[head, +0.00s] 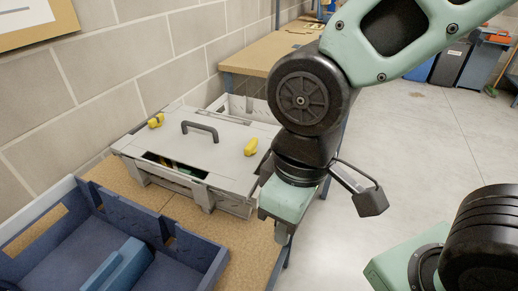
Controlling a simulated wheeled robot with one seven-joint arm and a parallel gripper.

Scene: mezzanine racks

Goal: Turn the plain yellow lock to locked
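A grey toolbox (180,152) with a closed lid and a dark handle (200,132) sits on the wooden bench. Two yellow locks are on its lid. The right yellow lock (251,147) looks plain and lies near the lid's right edge. The left yellow lock (156,120) is near the back left corner and seems to have a dark mark. The lock positions are too small to read. My gripper (281,235) points down at the toolbox's right side, below and right of the right lock and apart from it. Its fingertips are mostly hidden, so its opening is unclear.
A blue open crate (185,262) with a lighter blue piece (117,268) stands in front left. A grey open bin (240,104) is behind the toolbox. A brick wall (135,60) borders the left.

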